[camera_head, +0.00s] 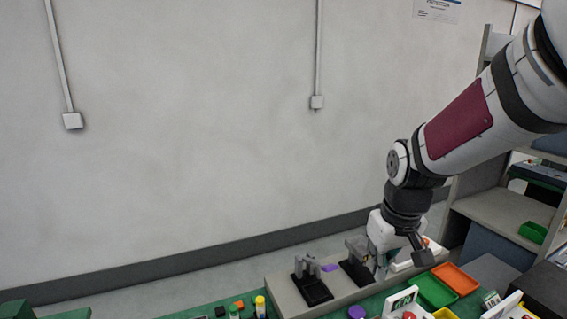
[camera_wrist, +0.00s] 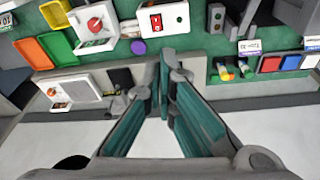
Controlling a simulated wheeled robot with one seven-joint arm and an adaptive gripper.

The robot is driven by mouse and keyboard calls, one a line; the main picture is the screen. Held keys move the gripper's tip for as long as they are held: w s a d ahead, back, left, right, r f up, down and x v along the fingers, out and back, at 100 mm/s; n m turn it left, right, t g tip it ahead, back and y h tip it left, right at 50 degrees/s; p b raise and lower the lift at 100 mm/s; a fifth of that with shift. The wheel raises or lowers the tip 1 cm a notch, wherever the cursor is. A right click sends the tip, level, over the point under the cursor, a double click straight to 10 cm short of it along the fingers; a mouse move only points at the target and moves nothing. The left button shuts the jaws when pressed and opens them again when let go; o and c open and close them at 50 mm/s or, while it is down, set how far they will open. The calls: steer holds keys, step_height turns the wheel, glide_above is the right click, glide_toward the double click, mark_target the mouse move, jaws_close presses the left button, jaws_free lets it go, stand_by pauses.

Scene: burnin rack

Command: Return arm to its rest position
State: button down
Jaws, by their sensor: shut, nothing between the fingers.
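My gripper (camera_head: 381,272) hangs at the end of my arm, pointing down over the back part of the bench in the head view. In the wrist view, my gripper (camera_wrist: 166,62) shows its two fingers with teal inner faces meeting at the tips. It is shut and nothing shows between the fingers. My arm reaches in from the upper right of the head view and bends down at the wrist. The gripper partly hides the bench items behind it.
A black fixture (camera_head: 312,288) stands left of the gripper. A green tray (camera_head: 436,291) and an orange tray (camera_head: 457,279) lie to the right. A grey shelf (camera_head: 500,212) rises at right. The wrist view shows a white box with a red switch (camera_wrist: 173,18) and a purple disc (camera_wrist: 138,47).

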steer(key=s+r+m+t, duration=0.1)
steer(key=s+r, duration=0.4)
steer(key=s, duration=0.4)
steer(key=s+r+m+t, duration=0.1)
steer(key=s+r+t, duration=0.1)
steer(key=s+r, duration=0.4)
steer(key=s, duration=0.3)
steer(key=shift+s+m, duration=0.2)
steer(key=shift+m, duration=0.1)
